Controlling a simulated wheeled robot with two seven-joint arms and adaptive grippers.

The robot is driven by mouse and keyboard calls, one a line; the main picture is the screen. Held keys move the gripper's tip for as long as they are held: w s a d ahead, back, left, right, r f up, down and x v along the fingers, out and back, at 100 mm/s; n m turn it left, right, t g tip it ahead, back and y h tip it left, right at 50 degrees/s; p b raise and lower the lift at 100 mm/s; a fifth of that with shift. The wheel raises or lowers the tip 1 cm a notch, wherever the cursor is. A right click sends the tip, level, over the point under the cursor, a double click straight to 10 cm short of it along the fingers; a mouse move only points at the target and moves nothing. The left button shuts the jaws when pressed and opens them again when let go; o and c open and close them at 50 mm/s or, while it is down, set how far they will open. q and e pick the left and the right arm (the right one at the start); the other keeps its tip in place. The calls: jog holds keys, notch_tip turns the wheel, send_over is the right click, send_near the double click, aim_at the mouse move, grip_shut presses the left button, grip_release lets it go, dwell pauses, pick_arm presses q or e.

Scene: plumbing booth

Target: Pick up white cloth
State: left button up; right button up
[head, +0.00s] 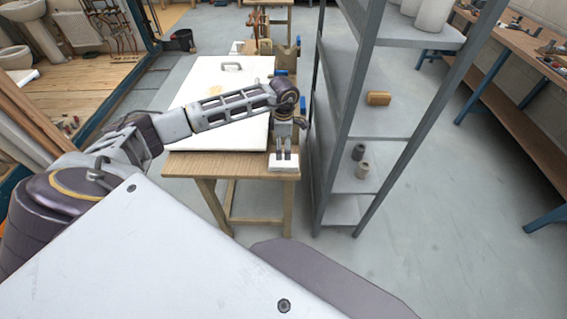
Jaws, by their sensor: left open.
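A small white folded piece that looks like the white cloth (283,165) lies at the near right corner of the wooden table (218,166). My left arm reaches in from the left across the table. My left gripper (284,155) points down directly over the cloth, with its two fingers apart. The fingertips overlap the cloth's far part in the picture; I cannot tell whether they touch it. My right gripper is not in view.
A white board (225,80) with a handle covers most of the tabletop. A grey metal shelf unit (347,120) stands close to the table's right side. A workbench (530,130) is at the far right. Grey floor is open between shelf and workbench.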

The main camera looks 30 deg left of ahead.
aim_at(283, 159)
pick_arm(q)
notch_tip(283, 159, down, 3)
jog(key=shift+r, duration=0.1)
jog(key=shift+f, duration=0.35)
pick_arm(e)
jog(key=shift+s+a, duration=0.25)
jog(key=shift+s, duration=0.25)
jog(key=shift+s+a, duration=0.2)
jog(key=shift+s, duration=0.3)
